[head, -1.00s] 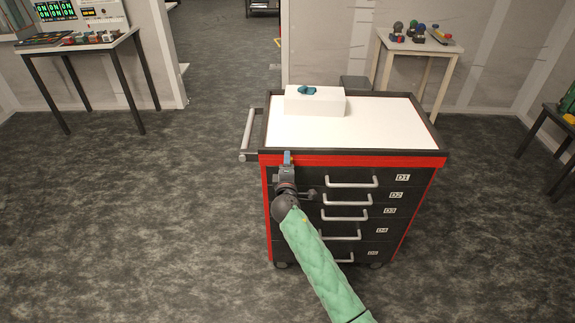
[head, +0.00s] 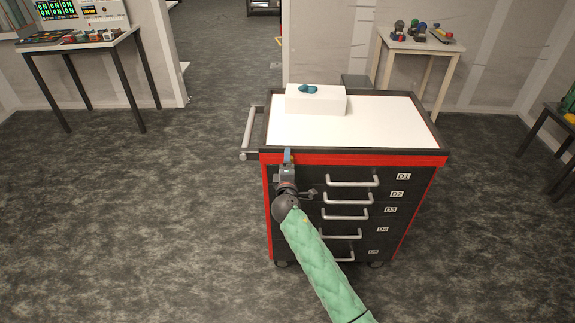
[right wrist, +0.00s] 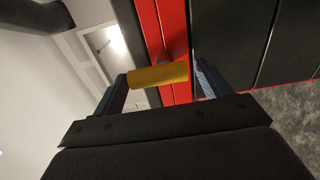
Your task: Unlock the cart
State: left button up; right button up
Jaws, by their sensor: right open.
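The cart (head: 352,160) is a black and red drawer unit with a white top, standing upright in the middle of the head view. In the right wrist view a short yellow bar (right wrist: 158,76) sticks out from the cart's red trim on a dark stem. My right gripper (head: 288,157) is at the cart's upper left front corner. Its open blue fingers (right wrist: 161,70) stand on either side of the yellow bar, with no clear grip on it. In the head view the gripper largely hides that spot. My left gripper is not in view.
A white box (head: 315,101) with a small blue item on it sits on the cart top. A grey push handle (head: 250,133) is on the cart's left side. Drawer handles (head: 352,182) stick out at the front. Tables stand far left and at the back right. The floor on the left is clear.

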pick_arm(q)
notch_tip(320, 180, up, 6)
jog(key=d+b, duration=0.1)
jog(key=b, duration=0.1)
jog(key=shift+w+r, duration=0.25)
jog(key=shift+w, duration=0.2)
pick_arm(e)
jog(key=s, duration=0.7)
jog(key=shift+s, duration=0.2)
